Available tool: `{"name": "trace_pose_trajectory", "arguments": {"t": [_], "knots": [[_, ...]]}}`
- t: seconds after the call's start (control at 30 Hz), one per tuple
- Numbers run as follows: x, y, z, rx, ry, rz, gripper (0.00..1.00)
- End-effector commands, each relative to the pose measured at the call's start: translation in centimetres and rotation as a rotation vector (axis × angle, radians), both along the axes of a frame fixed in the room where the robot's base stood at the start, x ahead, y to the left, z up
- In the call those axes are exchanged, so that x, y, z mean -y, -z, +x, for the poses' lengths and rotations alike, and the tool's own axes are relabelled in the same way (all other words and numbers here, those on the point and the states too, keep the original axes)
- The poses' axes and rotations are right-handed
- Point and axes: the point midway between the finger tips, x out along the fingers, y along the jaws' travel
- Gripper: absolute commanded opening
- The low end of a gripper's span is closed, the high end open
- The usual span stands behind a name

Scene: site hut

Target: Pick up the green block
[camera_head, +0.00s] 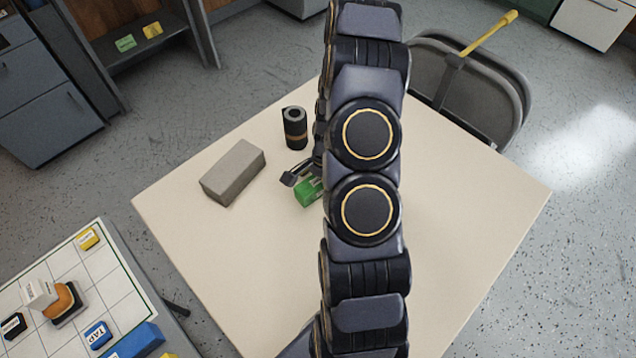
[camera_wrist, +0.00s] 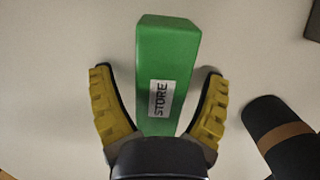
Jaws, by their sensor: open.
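The green block (camera_wrist: 168,60) carries a white label reading "STORE" and lies on the cream table. In the wrist view my gripper (camera_wrist: 158,82) is open, with one yellow-padded finger on each side of the block. Gaps show between the fingers and the block, and the block reaches beyond the fingertips. The block's near end is hidden behind the gripper body. In the head view the green block (camera_head: 308,192) shows just left of my arm, partly hidden by it, with a dark finger of my gripper beside it.
On the cream table (camera_head: 450,240), a grey brick-shaped block (camera_head: 233,172) lies to the left and a black roll with a brown band (camera_head: 295,128) stands behind. A board with small labelled blocks (camera_head: 115,290) is at lower left. A dark chair (camera_head: 470,85) stands behind the table.

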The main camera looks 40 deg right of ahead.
Motion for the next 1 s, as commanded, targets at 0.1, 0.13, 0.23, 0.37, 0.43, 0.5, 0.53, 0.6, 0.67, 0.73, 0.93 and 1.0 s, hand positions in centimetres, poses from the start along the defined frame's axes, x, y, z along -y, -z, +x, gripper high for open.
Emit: {"name": "trace_pose_trajectory", "arguments": {"t": [0.1,0.13,0.23,0.37,0.43,0.5,0.53,0.6,0.67,0.73,0.93,1.0], "knots": [[0.0,0.0,0.0,0.0,-0.001,-0.001,0.64],[0.0,0.0,0.0,0.0,-0.001,-0.001,0.51],[0.0,0.0,0.0,0.0,-0.001,-0.001,0.1],[0.0,-0.1,0.0,0.001,-0.001,-0.001,0.1],[0.0,-0.1,0.0,0.001,-0.001,-0.001,0.1],[0.0,-0.1,0.0,0.001,-0.001,-0.001,0.1],[0.0,-0.1,0.0,0.001,-0.001,-0.001,0.1],[0.1,-0.2,0.1,0.001,-0.001,-0.002,0.1],[0.1,-0.5,0.1,0.002,-0.001,-0.002,0.1],[0.1,-1.0,0.1,0.003,-0.002,-0.003,0.1],[0.2,-3.9,0.2,0.006,-0.002,-0.007,0.1],[0.2,-5.3,0.2,0.008,-0.001,-0.007,0.1]]}}
